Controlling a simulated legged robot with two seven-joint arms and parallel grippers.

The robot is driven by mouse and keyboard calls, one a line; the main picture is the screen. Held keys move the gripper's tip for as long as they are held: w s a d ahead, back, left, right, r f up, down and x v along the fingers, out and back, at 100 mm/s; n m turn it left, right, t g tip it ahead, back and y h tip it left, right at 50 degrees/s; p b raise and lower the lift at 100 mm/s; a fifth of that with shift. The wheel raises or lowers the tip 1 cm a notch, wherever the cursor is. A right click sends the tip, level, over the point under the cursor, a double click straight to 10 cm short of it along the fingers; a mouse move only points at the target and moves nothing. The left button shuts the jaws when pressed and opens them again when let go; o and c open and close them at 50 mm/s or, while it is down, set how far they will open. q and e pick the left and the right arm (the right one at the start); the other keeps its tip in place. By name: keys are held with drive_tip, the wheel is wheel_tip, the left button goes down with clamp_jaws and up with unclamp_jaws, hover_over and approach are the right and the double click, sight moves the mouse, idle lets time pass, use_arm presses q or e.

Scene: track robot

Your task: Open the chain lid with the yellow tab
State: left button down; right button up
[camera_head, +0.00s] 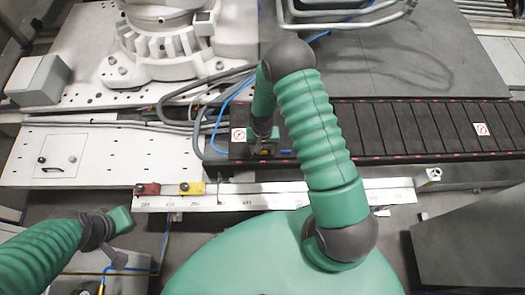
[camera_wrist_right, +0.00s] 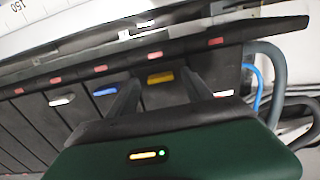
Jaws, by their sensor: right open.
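The cable chain (camera_head: 420,128) is a long black row of lids running right from the middle of the head view. The yellow tab (camera_wrist_right: 160,78) sits on a dark chain lid (camera_wrist_right: 165,95) in the right wrist view. My right gripper (camera_head: 264,148) is over the chain's left end; its fingertips are partly hidden in the head view. In the wrist view, its open fingers (camera_wrist_right: 160,80) appear on either side of the yellow tab, with nothing held. Contact cannot be told. The lid looks closed. My left arm is at lower left in the head view; its fingers are not clear.
A blue tab (camera_wrist_right: 105,91) and a white tab (camera_wrist_right: 62,100) are on neighbouring lids. Grey hoses and a blue cable (camera_wrist_right: 258,88) run beside the chain end. A white rail (camera_head: 250,195) with red and yellow blocks (camera_head: 191,188) lies in front. A robot base (camera_head: 165,45) stands behind.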

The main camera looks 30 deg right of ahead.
drive_tip(key=shift+a+f, duration=0.15)
drive_tip(key=shift+f, duration=0.15)
clamp_jaws()
idle(1.3)
